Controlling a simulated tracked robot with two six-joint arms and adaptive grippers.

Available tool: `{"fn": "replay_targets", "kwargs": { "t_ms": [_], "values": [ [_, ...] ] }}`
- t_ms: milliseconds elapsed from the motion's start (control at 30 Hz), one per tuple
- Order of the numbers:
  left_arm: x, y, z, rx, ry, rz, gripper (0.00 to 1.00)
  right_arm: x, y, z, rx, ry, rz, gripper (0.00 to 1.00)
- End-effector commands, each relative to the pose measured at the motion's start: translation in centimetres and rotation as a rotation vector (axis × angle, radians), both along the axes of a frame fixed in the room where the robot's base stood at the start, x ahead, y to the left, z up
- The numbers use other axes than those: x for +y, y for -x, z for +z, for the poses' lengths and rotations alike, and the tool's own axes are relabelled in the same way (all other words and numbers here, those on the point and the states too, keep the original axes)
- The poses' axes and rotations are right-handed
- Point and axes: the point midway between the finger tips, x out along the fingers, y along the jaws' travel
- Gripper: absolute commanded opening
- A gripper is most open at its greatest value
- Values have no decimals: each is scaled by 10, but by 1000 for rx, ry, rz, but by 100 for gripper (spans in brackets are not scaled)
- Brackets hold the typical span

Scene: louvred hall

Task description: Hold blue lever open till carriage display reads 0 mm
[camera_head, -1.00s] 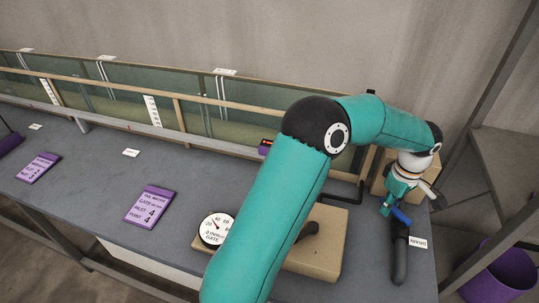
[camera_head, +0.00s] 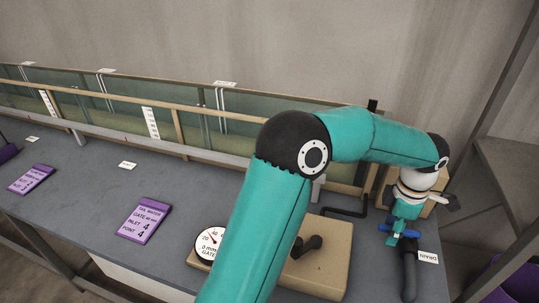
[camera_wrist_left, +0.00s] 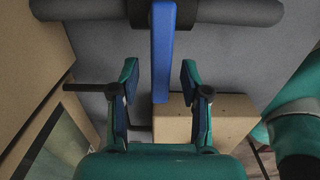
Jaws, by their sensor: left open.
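The blue lever (camera_wrist_left: 162,50) shows in the left wrist view, running lengthwise from the dark pipe (camera_wrist_left: 225,10) toward my gripper. My left gripper (camera_wrist_left: 159,72) is open, with one finger on each side of the lever's near end and gaps on both sides. In the head view, my left gripper (camera_head: 404,229) is at the right end of the bench, above the dark drain pipe (camera_head: 409,275). Blue shows there, but lever and finger pads are hard to tell apart. The carriage display is not visible; my left arm covers part of the bench. My right gripper is not in view.
A tan box (camera_head: 325,262) with a black crank and a round gate dial (camera_head: 211,241) stands left of the gripper. A glass-sided flume (camera_head: 190,92) runs along the back. Purple cards (camera_head: 143,221) lie on the grey bench (camera_head: 85,195). A DRAIN label (camera_head: 428,257) sits beside the pipe.

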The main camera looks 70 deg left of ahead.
Motion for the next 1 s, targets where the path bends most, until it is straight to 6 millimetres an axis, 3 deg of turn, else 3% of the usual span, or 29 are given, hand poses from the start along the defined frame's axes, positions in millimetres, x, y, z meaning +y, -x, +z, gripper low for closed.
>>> {"fn": "replay_targets", "kwargs": {
  "t_ms": [500,1000],
  "values": [
    [0,0,63,-1,0,0,46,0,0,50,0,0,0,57],
    [0,-1,70,-3,0,0,46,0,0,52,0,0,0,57]
  ]
}}
